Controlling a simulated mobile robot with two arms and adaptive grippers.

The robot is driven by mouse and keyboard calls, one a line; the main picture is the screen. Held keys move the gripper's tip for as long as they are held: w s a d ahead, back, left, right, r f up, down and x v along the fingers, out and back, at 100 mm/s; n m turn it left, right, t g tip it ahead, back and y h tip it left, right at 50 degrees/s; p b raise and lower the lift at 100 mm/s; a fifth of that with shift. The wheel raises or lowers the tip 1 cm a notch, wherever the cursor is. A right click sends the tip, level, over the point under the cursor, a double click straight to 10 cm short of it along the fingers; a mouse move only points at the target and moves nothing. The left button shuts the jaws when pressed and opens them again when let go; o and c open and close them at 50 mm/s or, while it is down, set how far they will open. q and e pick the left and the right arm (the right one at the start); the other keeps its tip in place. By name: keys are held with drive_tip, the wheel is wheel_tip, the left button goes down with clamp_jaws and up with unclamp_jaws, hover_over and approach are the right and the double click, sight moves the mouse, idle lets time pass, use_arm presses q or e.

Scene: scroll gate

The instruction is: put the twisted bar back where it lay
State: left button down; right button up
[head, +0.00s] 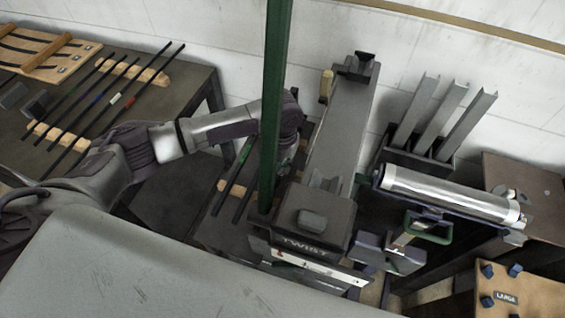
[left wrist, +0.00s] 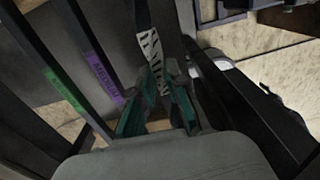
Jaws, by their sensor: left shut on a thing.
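My left arm reaches from the left in the head view, and its gripper (head: 284,170) is largely hidden behind a green upright post. In the left wrist view the gripper's teal-padded fingers (left wrist: 160,108) close near a narrow piece with light and dark slanted marks (left wrist: 151,58). This may be the twisted bar, but I cannot tell its full length. Dark bars with a green band (left wrist: 65,88) and a purple band (left wrist: 103,78) lie beside the gripper. My right gripper is not in view.
A green post (head: 272,100) crosses the head view. The machine marked TWIST (head: 312,215) stands right of the gripper. Banded bars lie on wooden rests on the left table (head: 190,85). A silver cylinder (head: 450,195) and upright channels (head: 440,118) are further right.

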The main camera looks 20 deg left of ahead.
use_arm(q)
drive_tip(key=c, duration=1.1)
unclamp_jaws()
wheel_tip(320, 180, up, 12)
